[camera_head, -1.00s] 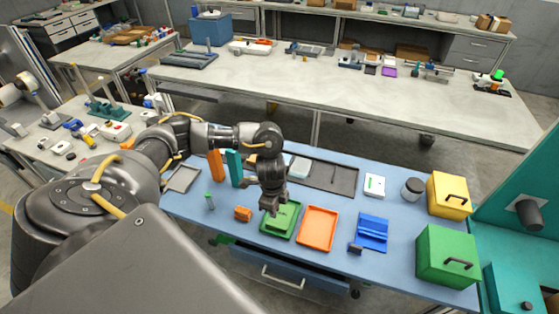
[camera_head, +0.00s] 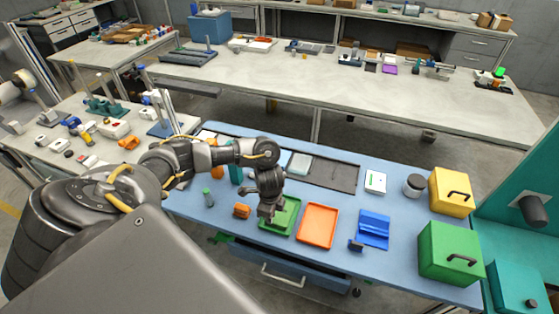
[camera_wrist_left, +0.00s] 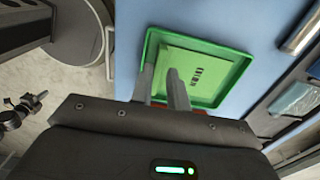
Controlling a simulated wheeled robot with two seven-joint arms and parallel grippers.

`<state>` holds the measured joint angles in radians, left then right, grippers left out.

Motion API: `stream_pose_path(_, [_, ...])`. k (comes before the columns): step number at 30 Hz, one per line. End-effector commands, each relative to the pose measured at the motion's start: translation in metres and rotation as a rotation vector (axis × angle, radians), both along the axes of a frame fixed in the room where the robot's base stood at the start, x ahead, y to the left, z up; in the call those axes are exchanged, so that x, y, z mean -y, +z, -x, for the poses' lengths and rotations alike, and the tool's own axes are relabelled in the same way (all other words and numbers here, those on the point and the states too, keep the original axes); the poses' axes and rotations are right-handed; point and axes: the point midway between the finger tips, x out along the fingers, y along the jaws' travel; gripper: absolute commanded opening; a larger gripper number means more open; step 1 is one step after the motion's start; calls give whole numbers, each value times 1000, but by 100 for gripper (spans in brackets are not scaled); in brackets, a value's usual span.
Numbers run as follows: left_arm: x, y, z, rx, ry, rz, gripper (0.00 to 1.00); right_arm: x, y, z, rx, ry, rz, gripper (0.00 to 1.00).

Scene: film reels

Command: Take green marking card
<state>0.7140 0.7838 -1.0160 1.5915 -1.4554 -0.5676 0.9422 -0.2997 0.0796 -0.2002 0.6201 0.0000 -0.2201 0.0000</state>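A light green marking card (camera_wrist_left: 205,72) with a row of dark marks lies in a green tray (camera_wrist_left: 228,52). In the head view the green tray (camera_head: 292,222) is on the blue table, and my left arm hides part of it. My left gripper (camera_head: 266,218) is low over the tray's left part. In the left wrist view its fingertips (camera_wrist_left: 160,70) are a small gap apart at the card's edge, with green showing between them. I cannot tell whether they touch the card. My right gripper is not in view.
An orange tray (camera_head: 318,225) lies right of the green tray, then a blue holder (camera_head: 373,229). Green (camera_head: 449,249) and yellow (camera_head: 450,191) boxes stand at the right end.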

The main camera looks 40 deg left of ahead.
Motion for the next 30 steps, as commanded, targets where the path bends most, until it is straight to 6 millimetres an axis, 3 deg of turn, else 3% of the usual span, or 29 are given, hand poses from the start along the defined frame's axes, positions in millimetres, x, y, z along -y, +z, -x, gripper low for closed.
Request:
stream_pose_path(2, [1, -15, 2, -6, 2, 2, 16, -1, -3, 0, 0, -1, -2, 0])
stream_pose_path(8, [0, -30, 1, 0, 0, -1, 16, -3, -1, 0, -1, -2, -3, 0])
stream_pose_path(15, [0, -32, 0, 1, -1, 0, 15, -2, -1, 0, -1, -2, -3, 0])
stream_pose_path(19, [0, -31, 0, 0, -1, 0, 0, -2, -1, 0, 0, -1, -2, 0])
stream_pose_path(30, [0, -30, 0, 1, -1, 0, 0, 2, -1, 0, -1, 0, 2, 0])
